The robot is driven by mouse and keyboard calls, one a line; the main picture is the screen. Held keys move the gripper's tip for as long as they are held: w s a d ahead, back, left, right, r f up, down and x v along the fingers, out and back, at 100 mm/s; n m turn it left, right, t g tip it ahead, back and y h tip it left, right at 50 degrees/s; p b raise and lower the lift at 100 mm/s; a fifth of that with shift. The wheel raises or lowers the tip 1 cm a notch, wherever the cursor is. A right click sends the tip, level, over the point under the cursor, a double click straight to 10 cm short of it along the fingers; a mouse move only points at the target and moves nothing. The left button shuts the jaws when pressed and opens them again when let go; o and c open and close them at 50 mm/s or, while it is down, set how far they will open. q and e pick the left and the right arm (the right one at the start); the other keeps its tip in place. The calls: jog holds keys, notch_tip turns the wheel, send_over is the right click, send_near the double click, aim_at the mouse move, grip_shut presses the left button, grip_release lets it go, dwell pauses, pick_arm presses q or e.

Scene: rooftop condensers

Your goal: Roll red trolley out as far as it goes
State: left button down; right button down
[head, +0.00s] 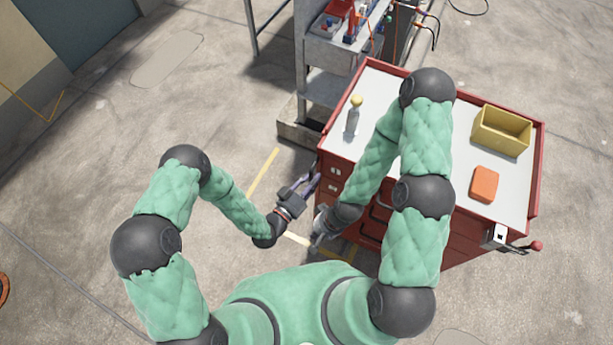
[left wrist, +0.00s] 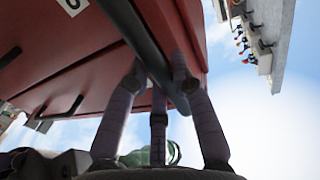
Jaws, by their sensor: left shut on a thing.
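The red trolley (head: 470,235) stands right of centre in the head view, with a white top and drawers in its front. In the left wrist view its red panel (left wrist: 70,75) fills the upper left. My left gripper (head: 313,182) is at the trolley's left front corner. In the left wrist view its fingers (left wrist: 160,85) are closed around a dark bar handle (left wrist: 135,35) on the trolley. My right gripper (head: 319,224) is low in front of the drawers; its fingers are too small and partly hidden to tell open from shut.
On the trolley top are a yellow bin (head: 502,130), an orange box (head: 485,184) and a bottle with a yellow cap (head: 353,116). A grey shelf unit (head: 322,50) stands close behind the trolley. Yellow lines mark the floor; open concrete (head: 80,180) lies to the left.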

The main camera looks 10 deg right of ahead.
pick_arm(q)
jog(key=shift+s+d, duration=0.25)
jog(key=c, duration=1)
grip_release()
jog(key=shift+c, duration=0.2)
jog(key=v, duration=1.2)
jog(key=shift+w, duration=0.15)
